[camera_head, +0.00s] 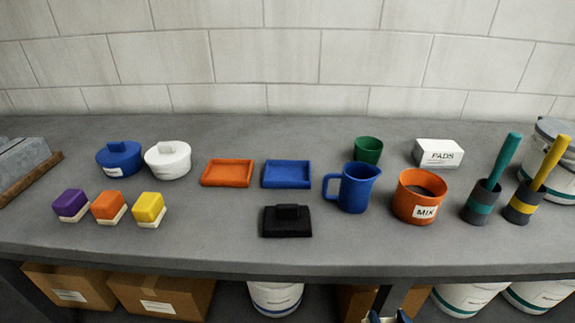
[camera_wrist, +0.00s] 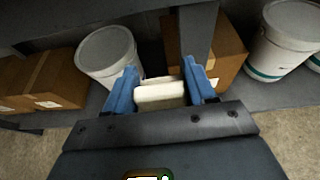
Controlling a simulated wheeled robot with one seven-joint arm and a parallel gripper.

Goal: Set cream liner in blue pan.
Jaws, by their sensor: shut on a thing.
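My gripper (camera_wrist: 160,88) is shut on the cream liner (camera_wrist: 162,97), a pale block between the blue fingers in the wrist view. The blue pan (camera_head: 287,186), a shallow rectangular tray, sits on the bench right of a matching orange pan (camera_head: 227,184). The blue pan looks empty and is well behind my gripper, to its left.
A black block with a handle (camera_head: 287,222) lies just in front of the blue pan. A blue jug (camera_head: 355,187) stands close to its right, with an orange MIX pot (camera_head: 419,203) beyond. Boxes and buckets fill the space below the bench (camera_head: 210,255).

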